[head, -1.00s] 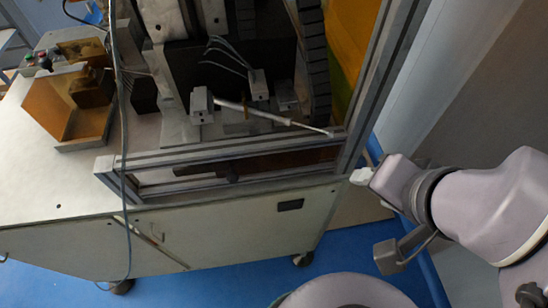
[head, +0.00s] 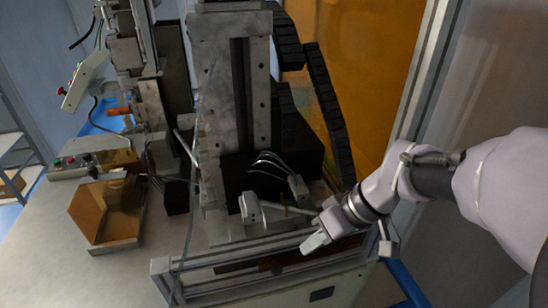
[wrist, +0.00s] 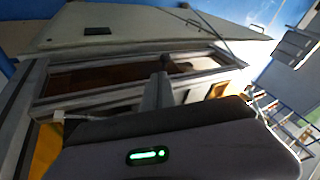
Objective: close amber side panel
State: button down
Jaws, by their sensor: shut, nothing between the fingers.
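A large amber panel (head: 370,85) stands upright on the right side of the winder, beside a light metal frame post (head: 432,60). Part of its lower edge is hidden behind my arm. Amber also shows at the lower left of the wrist view (wrist: 45,150). My gripper (head: 314,243) is shut and empty, over the front frame rail (head: 215,262), left of the lower end of the panel. I cannot tell whether it touches the rail. In the wrist view my gripper (wrist: 160,88) points toward the framed front opening, apart from the amber.
A small amber box-like guard (head: 100,215) stands on the bench top at left, near a control box with buttons (head: 90,162). A black cable chain (head: 325,105) hangs in front of the panel. A grey wall (head: 490,90) is close on the right.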

jog(key=b+x, duration=0.3)
jog(key=x, duration=0.5)
jog(key=shift+f, duration=0.4)
